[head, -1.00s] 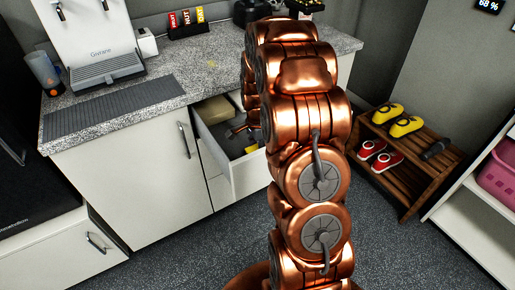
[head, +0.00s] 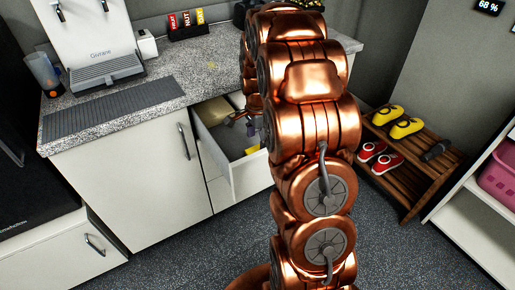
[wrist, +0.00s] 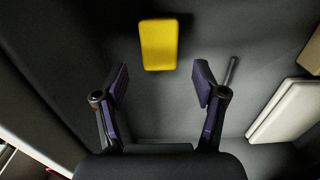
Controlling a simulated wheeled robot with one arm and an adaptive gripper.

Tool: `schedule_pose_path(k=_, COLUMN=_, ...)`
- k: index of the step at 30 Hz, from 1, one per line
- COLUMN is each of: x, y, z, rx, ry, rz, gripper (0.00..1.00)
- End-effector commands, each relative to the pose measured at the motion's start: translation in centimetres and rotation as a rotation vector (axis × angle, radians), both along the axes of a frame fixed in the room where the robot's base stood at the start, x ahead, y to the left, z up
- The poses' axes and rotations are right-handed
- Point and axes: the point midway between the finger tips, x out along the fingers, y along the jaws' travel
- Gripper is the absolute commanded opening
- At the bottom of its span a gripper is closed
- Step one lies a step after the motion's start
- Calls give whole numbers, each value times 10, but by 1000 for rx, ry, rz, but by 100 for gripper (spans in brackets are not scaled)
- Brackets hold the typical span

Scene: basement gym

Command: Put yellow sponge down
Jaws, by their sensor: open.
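The yellow sponge (wrist: 158,45) lies flat on the grey floor of the open drawer (head: 224,156), seen in the wrist view. A small yellow part of it also shows in the head view (head: 252,150) beside my arm. My gripper (wrist: 158,85) is open and empty, with its two fingers apart and the sponge beyond their tips, not touching them. In the head view my gripper (head: 245,120) is partly hidden by my arm over the drawer.
A grey rod-like thing (wrist: 230,72) and pale flat items (wrist: 286,110) lie in the drawer, right in the wrist view. A shoe rack (head: 415,150) stands at the right.

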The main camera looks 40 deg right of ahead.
Motion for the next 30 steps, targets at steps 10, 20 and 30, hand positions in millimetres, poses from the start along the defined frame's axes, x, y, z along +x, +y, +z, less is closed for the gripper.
schedule_pose_path(k=10, x=1, y=0, z=56, rx=-1, ry=-2, rz=-1, gripper=70)
schedule_pose_path(k=20, x=-1, y=3, z=70, rx=0, ry=1, rz=14, gripper=70)
schedule_pose_path(k=30, x=-53, y=73, z=95, rx=21, ry=36, rz=361, gripper=70)
